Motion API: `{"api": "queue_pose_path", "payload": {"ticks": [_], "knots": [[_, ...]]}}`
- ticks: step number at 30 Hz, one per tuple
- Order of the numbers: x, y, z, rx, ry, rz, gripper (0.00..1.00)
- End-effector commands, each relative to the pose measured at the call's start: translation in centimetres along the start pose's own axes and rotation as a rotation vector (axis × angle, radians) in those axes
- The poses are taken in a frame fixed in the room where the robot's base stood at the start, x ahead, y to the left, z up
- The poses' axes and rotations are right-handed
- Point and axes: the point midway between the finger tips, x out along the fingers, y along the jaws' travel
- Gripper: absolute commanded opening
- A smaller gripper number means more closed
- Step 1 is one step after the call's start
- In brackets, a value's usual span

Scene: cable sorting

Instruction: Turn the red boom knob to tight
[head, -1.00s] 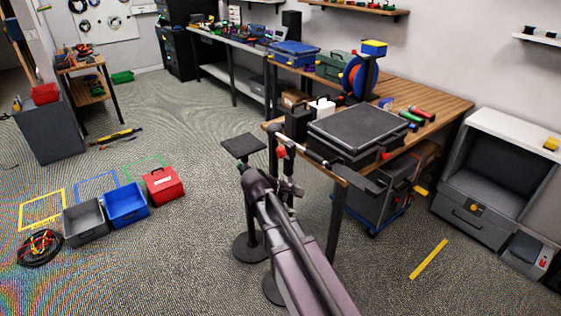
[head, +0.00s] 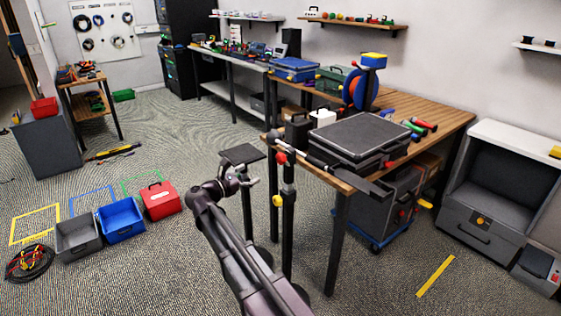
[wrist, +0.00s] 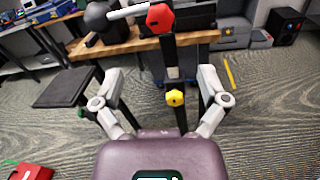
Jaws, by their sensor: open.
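The red boom knob (head: 281,158) sits at the top of a dark upright stand (head: 288,225), where the boom (head: 335,175) crosses it. In the wrist view the red knob (wrist: 160,18) is at the top centre, beyond the fingertips. A yellow knob (head: 278,201) is lower on the same stand, and it also shows between the fingers in the wrist view (wrist: 175,97). My gripper (head: 250,176) is open and empty, left of the stand and apart from the red knob. Its spread fingers show in the wrist view (wrist: 160,75).
A small dark platform (head: 242,154) on a post stands close behind my gripper. The wooden workbench (head: 440,110) with a black case (head: 360,132) lies behind and right of the stand. Grey, blue (head: 122,222) and red bins sit on the floor at left, with open floor around.

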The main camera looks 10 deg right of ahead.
Motion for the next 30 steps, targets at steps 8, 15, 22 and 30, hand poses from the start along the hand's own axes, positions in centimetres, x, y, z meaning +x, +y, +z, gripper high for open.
{"api": "queue_pose_path", "payload": {"ticks": [8,15,22,30], "knots": [[0.3,0.0,0.0,0.002,0.002,-0.002,0.93],[2.0,-0.1,0.0,0.003,0.002,-0.004,0.93],[5.1,0.0,-0.1,0.003,0.002,-0.003,0.93],[9.3,0.0,-0.1,0.003,0.002,-0.004,0.93]]}}
